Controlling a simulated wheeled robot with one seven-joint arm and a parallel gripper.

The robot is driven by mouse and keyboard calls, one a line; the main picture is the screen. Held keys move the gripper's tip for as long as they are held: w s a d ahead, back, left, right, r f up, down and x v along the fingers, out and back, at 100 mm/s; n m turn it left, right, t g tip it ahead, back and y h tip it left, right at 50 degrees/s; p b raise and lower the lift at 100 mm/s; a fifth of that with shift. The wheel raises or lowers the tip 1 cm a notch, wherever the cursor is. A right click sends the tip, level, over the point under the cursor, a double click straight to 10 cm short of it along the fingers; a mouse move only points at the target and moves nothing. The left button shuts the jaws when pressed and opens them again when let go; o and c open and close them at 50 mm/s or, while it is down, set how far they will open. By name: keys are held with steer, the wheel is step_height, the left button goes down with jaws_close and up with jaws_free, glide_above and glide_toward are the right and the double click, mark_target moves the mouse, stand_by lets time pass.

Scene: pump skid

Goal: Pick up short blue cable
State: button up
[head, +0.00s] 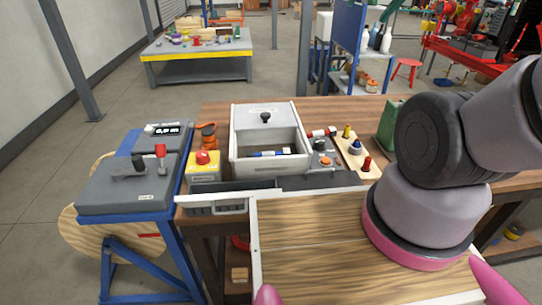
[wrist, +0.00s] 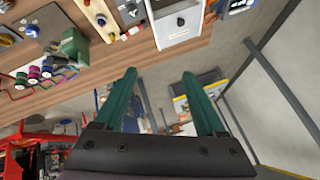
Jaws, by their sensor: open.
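A short blue cable (head: 268,153) with pale and dark parts lies inside the open grey box (head: 240,168) on the wooden bench, in the head view.
Right of the box are a red-and-black piece (head: 322,132), a grey switch box (head: 322,158) and a board with colored knobs (head: 350,150). Left are a yellow emergency-stop box (head: 203,168) and a grey control panel (head: 130,185). A dark tray (head: 290,183) runs along the front.

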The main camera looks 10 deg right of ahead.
steer(key=w+a+f+m+g+y, duration=0.25)
steer(key=w+a+f, duration=0.25)
steer(key=w, duration=0.3)
steer(key=m+g, duration=0.5)
steer(key=m, duration=0.6)
glide_above(269, 151)
steer(key=d, duration=0.2)
step_height(269, 151, down, 35)
steer(key=shift+s+d+f, duration=0.1)
steer(key=shift+f, duration=0.05)
steer(key=shift+x, duration=2.7)
steer(key=shift+d+f, duration=0.15)
steer(key=shift+f, duration=0.15)
jaws_close()
